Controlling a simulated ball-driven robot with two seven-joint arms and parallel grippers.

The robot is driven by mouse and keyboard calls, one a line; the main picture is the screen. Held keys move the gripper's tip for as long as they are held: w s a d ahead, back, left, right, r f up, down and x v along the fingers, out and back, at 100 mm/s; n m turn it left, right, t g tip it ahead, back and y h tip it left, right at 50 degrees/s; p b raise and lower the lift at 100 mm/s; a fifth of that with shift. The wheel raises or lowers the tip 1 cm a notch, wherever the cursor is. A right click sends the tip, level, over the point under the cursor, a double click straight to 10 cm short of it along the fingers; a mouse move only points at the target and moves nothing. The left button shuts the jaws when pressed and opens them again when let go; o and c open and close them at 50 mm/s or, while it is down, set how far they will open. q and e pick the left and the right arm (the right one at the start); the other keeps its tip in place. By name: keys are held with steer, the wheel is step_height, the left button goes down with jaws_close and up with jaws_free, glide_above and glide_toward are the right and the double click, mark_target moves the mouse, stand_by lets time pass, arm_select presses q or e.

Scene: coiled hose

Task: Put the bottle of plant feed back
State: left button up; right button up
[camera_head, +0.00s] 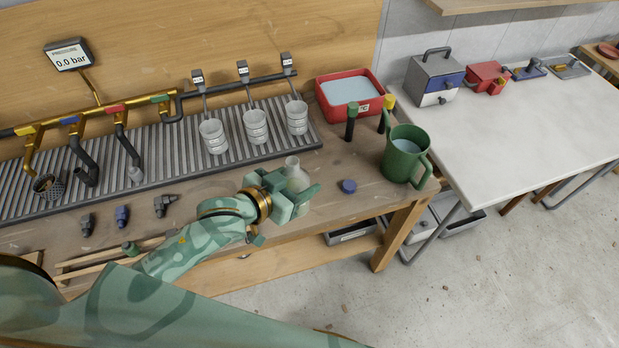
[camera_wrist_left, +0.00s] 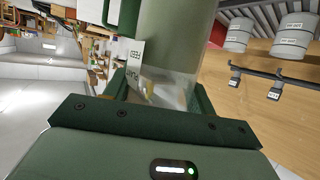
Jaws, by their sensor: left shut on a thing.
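The bottle of plant feed (camera_head: 294,167) is a pale, translucent bottle with an open neck, over the front of the wooden bench. My left gripper (camera_head: 296,193) is shut around its body, and the fingers hide its lower part. In the left wrist view the bottle (camera_wrist_left: 176,45) stands between the two fingers of my left gripper (camera_wrist_left: 165,95), with a white label reading "PLANT FEED". I cannot tell whether its base touches the bench. A blue cap (camera_head: 348,186) lies on the bench just right of the gripper. My right gripper is not in view.
A green jug (camera_head: 405,153) of liquid stands at the bench's right end. A red basin (camera_head: 322,107) of water is behind, with two dark, coloured-top posts beside it. Grey cups (camera_head: 256,126) stand on the slatted rack (camera_head: 180,145). Hose fittings (camera_head: 122,216) lie at left.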

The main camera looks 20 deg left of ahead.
arm_select(q)
steer(key=w+f+b, duration=0.6)
steer(key=w+f, duration=0.6)
steer(key=shift+w+a+f, duration=0.1)
steer(key=shift+a+f, duration=0.05)
steer(key=o, duration=1.2)
